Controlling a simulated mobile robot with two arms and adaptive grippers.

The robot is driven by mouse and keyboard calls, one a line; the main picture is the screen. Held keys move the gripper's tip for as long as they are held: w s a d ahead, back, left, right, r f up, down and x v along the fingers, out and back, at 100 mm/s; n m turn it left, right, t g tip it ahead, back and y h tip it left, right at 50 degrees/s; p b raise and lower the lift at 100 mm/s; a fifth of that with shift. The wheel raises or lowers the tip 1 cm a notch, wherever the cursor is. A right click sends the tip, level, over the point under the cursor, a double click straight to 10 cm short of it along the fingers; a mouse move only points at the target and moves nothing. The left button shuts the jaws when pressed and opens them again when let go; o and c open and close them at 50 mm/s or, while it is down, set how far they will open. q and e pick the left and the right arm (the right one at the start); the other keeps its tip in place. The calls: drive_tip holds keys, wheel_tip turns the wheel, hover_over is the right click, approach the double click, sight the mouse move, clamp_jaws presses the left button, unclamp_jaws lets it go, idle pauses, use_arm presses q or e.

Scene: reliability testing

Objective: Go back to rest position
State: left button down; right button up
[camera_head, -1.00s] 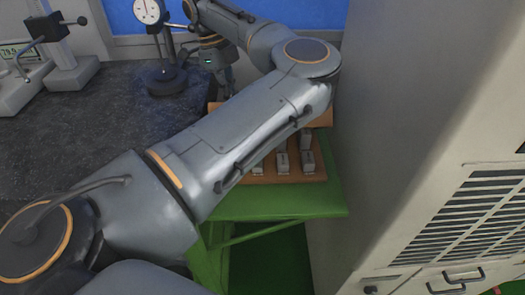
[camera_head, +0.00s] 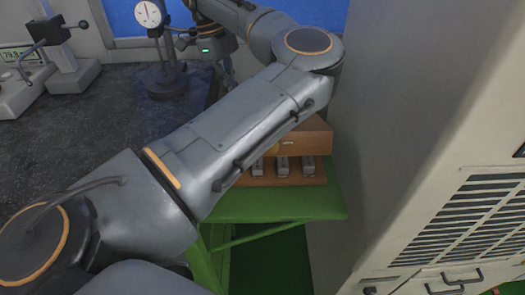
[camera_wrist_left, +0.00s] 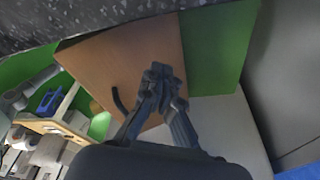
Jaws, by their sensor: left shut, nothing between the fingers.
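My left arm crosses the head view from the lower left, and its gripper (camera_head: 228,82) is over the far side of the green stand, partly hidden by the arm. In the left wrist view the gripper fingers (camera_wrist_left: 160,76) are together and empty, in front of a wooden panel. My right gripper is in neither view.
A wooden box (camera_head: 300,179) with several metal blocks sits on a green stand (camera_head: 290,207); its wooden lid (camera_head: 305,142) hangs over the back blocks. A dial gauge stand (camera_head: 167,84) is on the dark tabletop (camera_head: 85,130). A tall grey cabinet (camera_head: 400,130) stands close on the right.

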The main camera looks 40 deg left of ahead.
use_arm(q)
wheel_tip(320, 180, up, 3)
drive_tip(key=shift+r+p, duration=0.2)
drive_tip(key=shift+p, duration=0.4)
